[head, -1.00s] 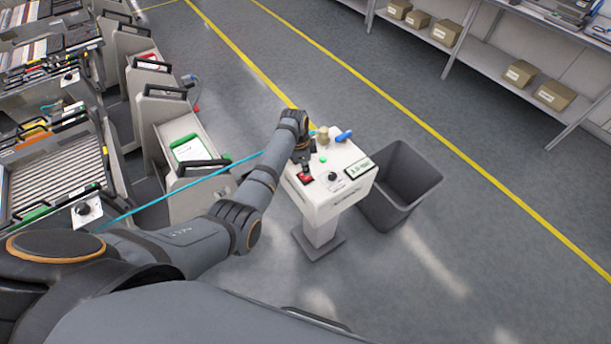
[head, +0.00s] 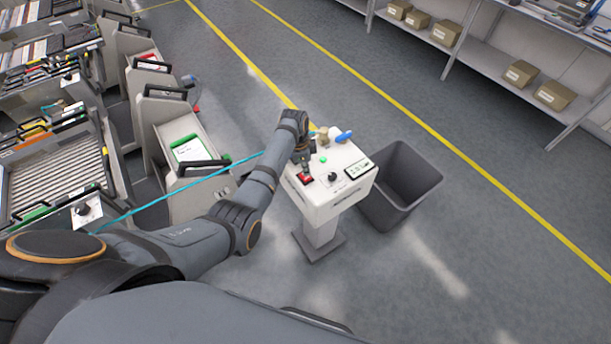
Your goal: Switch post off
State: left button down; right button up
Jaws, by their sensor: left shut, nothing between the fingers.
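The post (head: 322,205) is a white box on a pedestal, standing right of centre. Its top carries a red switch (head: 305,178), a small green light (head: 323,160), a black knob (head: 333,177) and a small display (head: 358,169). My left gripper (head: 304,170) points down at the red switch, right above its far edge. It is shut with nothing in it; I cannot tell whether its tips touch the switch. The wrist hides part of the box's far left corner. My right gripper is out of view.
A tan object (head: 323,136) and a blue object (head: 344,136) stand at the post's far edge. A grey bin (head: 402,190) stands close to its right. Feeder trolleys (head: 185,150) fill the left. Shelves with boxes (head: 555,95) are at the upper right.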

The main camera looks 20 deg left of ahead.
pick_arm(q)
jog(key=shift+f+b, duration=0.9)
jog(key=shift+f, duration=0.5)
dwell(0.4)
jog(key=shift+s, duration=0.1)
notch_tip(320, 180, up, 7)
jog(key=p, duration=0.8)
jog(key=shift+r, duration=0.15)
